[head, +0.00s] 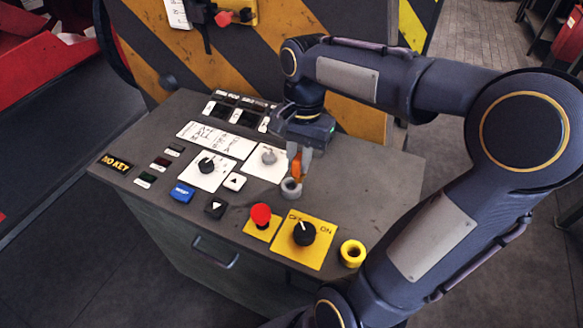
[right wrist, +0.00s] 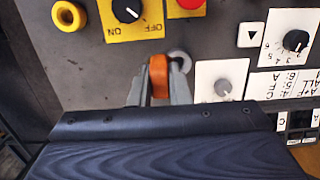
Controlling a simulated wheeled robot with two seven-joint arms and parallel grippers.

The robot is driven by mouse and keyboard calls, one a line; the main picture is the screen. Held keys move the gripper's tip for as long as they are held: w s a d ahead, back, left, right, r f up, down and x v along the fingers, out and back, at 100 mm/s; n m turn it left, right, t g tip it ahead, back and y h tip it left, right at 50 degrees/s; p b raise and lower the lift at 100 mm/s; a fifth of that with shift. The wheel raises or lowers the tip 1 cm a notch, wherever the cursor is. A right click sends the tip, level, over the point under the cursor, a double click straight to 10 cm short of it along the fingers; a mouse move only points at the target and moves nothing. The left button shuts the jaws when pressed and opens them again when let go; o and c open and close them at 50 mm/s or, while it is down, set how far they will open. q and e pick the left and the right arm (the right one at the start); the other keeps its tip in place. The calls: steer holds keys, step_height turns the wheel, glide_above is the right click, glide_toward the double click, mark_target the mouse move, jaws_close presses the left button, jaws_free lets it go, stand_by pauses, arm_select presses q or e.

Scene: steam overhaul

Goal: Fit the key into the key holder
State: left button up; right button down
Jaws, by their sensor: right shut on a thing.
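My right gripper (head: 300,160) reaches over the console from above and is shut on an orange key (head: 296,168). The key points down between the fingers. In the right wrist view the orange key (right wrist: 158,74) shows between the two grey fingers. A grey round socket (head: 291,188), which looks like the key holder, stands on the console just below the key. In the right wrist view this socket (right wrist: 181,58) lies just beyond and right of the key. Whether the key's lower end touches it, I cannot tell. My left gripper is not in view.
The grey console (head: 130,187) carries a red mushroom button (head: 261,214), a black rotary switch on a yellow OFF/ON plate (head: 304,233), a yellow ring (head: 352,253), a white-plated dial (head: 206,166) and a NO KEY sign (head: 115,163). A striped panel (head: 160,40) rises behind.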

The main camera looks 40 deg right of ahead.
steer(key=shift+w+d+f, duration=0.25)
steer(key=shift+w+f, duration=0.45)
steer(key=shift+f, duration=0.75)
steer(key=shift+w+d+f, duration=0.25)
steer(key=shift+w+f, duration=0.5)
steer(key=shift+f, duration=0.7)
steer(key=shift+w+d+f, duration=0.25)
steer(key=shift+w+f, duration=0.45)
steer(key=shift+f, duration=0.75)
steer(key=shift+f, duration=0.1)
steer(key=shift+f, duration=0.25)
steer(key=c, duration=1.4)
jaws_free()
steer(key=shift+o, duration=0.2)
steer(key=shift+r, duration=0.1)
